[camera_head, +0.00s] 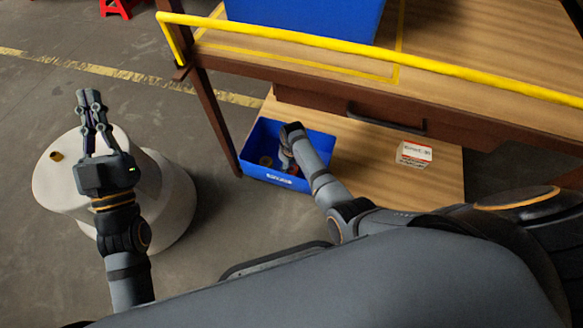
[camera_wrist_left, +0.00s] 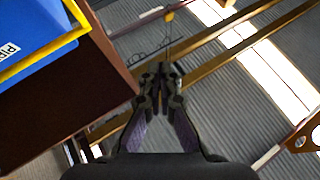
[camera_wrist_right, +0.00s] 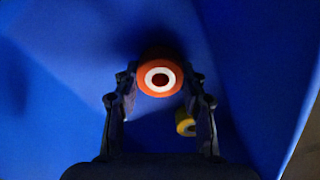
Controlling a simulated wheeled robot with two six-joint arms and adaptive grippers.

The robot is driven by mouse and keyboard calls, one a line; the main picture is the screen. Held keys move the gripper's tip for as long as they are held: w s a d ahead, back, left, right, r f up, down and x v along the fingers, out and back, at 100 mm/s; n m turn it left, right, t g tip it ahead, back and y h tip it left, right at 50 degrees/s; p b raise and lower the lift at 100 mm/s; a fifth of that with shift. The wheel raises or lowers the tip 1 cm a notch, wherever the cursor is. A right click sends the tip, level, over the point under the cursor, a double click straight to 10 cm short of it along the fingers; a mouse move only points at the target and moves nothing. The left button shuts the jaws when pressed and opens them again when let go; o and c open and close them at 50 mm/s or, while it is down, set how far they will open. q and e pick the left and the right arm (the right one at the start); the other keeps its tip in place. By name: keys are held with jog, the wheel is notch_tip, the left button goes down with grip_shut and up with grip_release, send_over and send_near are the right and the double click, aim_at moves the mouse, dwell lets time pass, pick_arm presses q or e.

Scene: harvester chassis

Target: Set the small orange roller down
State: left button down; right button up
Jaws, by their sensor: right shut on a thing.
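The small orange roller (camera_wrist_right: 143,86) has a white ring and a dark hole in its end. In the right wrist view it sits between the fingertips of my right gripper (camera_wrist_right: 161,88), which is shut on it. In the head view my right gripper (camera_head: 286,157) reaches down into the blue bin (camera_head: 312,148); the roller is mostly hidden there by the fingers and arm. I cannot tell whether the roller touches the bin floor. My left gripper (camera_head: 90,100) is shut and empty above the white drum; it also shows in the left wrist view (camera_wrist_left: 161,73).
A yellow roller (camera_wrist_right: 186,124) lies in the bin beside the right fingers. The bin stands on a wooden lower shelf (camera_head: 365,165) beside a white box (camera_head: 413,154). A yellow rail (camera_head: 360,57) edges the bench above. The white drum (camera_head: 60,190) stands left.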

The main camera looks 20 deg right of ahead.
pick_arm(q)
jog(key=shift+s+r, duration=0.2)
jog(key=shift+r, duration=0.1)
pick_arm(e)
jog(key=shift+f, duration=0.15)
jog(key=o, duration=1.2)
jog(key=shift+c, duration=0.2)
pick_arm(q)
jog(key=shift+r, duration=0.1)
